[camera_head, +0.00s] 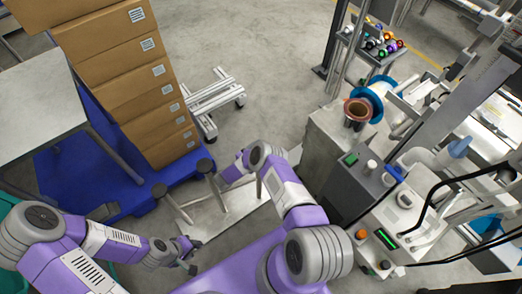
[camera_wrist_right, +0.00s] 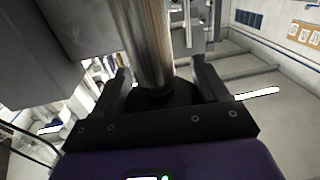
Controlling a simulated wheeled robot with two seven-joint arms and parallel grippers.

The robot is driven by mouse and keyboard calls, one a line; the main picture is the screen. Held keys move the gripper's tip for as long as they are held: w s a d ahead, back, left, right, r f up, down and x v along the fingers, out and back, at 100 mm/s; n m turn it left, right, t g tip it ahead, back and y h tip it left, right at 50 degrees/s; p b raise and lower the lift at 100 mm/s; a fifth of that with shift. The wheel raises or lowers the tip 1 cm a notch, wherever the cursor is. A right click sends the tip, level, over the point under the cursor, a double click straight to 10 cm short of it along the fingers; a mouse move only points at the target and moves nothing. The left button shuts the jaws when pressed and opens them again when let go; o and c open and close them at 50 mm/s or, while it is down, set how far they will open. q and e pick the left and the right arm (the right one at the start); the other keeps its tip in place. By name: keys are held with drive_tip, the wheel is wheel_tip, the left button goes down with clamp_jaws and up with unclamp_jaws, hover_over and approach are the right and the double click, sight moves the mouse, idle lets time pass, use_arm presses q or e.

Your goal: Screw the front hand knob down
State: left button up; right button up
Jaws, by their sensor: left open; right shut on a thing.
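In the right wrist view my right gripper (camera_wrist_right: 163,80) is shut around the dark round knob (camera_wrist_right: 158,100) at the end of a thick steel post (camera_wrist_right: 148,45). The fingers stand on both sides and partly hide the knob. The frames do not settle whether it is the front hand knob. In the head view my right arm hides this gripper.
Stacked cartons (camera_head: 118,75) on a blue pallet (camera_head: 62,166) stand at the left. Open floor (camera_head: 262,70) lies between them.

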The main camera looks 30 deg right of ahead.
drive_tip(key=shift+w+d+r+m+g, duration=0.1)
drive_tip(key=shift+w+r+m+g, duration=0.05)
drive_tip(key=shift+r+m+g, duration=0.2)
drive_tip(key=o, duration=1)
drive_tip(key=shift+c, duration=0.2)
drive_tip(key=shift+f, duration=0.1)
drive_tip(key=s+a+p, duration=0.1)
drive_tip(key=a, duration=0.6)
drive_tip(key=shift+s+a+p, duration=0.15)
drive_tip(key=shift+a+p, duration=0.15)
drive_tip(key=shift+p, duration=0.1)
